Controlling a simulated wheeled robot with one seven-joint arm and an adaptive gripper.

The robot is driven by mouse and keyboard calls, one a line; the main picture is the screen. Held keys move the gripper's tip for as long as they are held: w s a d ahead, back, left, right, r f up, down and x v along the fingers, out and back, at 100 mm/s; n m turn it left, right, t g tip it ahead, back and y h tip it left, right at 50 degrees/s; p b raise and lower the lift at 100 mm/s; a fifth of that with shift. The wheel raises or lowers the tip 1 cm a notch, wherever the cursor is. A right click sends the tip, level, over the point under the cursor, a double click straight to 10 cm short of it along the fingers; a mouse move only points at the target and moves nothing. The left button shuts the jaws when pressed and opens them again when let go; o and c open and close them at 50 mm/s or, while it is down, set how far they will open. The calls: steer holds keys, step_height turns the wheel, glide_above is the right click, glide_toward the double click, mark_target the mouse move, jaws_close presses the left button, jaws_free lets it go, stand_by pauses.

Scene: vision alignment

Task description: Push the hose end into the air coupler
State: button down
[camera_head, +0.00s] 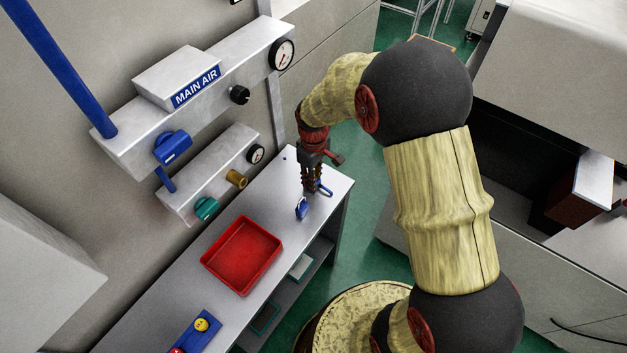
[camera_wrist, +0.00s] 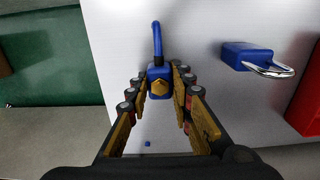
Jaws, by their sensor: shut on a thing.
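My gripper (camera_head: 314,187) points down over the far end of the grey bench. In the wrist view its fingers (camera_wrist: 159,88) are shut on a blue block with a curved blue bar (camera_wrist: 159,73). In the head view the fingers partly hide this blue piece (camera_head: 325,190). A brass fitting (camera_head: 236,178), probably the air coupler, sticks out of the lower wall manifold (camera_head: 203,176), left of my gripper and apart from it.
A blue padlock with a steel shackle (camera_head: 302,208) lies close by on the bench (camera_head: 185,287). Nearer stand a red tray (camera_head: 242,255) and a blue board with knobs (camera_head: 197,330).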

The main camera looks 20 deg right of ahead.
steer(key=shift+r, duration=0.65)
step_height(320, 180, up, 2)
steer(key=shift+r+p, duration=0.1)
steer(key=shift+p, duration=0.5)
steer(key=s+d+r+p, duration=0.4)
steer(key=s+r, duration=0.5)
steer(key=s, duration=0.4)
steer(key=shift+d+r, duration=0.25)
steer(key=shift+d, duration=0.3)
